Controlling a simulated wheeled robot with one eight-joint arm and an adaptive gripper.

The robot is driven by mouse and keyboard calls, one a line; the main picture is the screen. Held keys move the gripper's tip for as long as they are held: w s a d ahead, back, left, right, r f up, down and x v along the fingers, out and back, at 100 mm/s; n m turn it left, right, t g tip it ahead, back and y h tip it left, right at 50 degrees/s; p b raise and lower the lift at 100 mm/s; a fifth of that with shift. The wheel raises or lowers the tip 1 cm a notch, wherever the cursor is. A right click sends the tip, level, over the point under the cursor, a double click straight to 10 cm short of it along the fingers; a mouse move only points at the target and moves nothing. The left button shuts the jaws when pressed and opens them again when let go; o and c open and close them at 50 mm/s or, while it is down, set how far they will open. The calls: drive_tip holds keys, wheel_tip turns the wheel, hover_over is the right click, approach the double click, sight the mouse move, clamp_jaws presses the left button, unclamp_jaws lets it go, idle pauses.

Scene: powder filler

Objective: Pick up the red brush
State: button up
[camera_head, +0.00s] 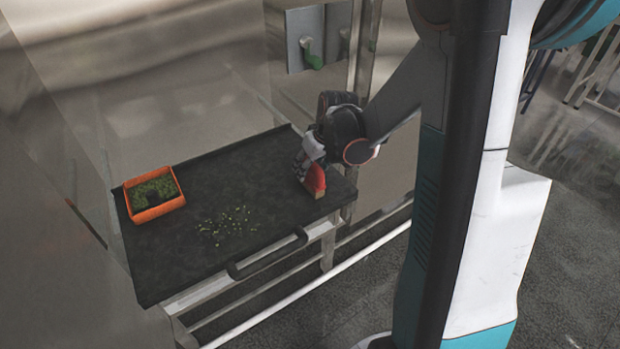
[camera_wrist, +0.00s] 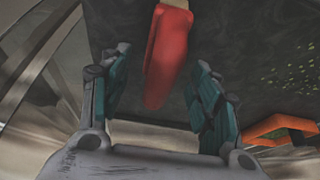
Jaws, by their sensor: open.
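The red brush (camera_head: 315,179) is at the right end of the dark table, with its pale tan end low and toward the front edge. In the wrist view the red brush (camera_wrist: 168,58) lies between my open fingers, its red handle pointing toward my palm and its tan part at the top. My gripper (camera_head: 308,165) is directly over the brush in the head view and partly hides it. In the wrist view my gripper (camera_wrist: 160,85) has its teal-padded fingers on both sides of the handle, with gaps visible on each side.
The dark tabletop (camera_head: 235,180) has a raised edge and a front handle (camera_head: 267,254). An orange tray (camera_head: 155,210) with green bits stands at the left, and loose green bits (camera_head: 227,225) lie mid-table. A metal wall with a green-handled panel (camera_head: 312,55) is behind.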

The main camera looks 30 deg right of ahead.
sight(308, 174)
drive_tip(key=shift+b+x, duration=1.05)
drive_tip(key=shift+x, duration=2)
drive_tip(key=shift+r, duration=0.1)
drive_tip(key=c, duration=1.2)
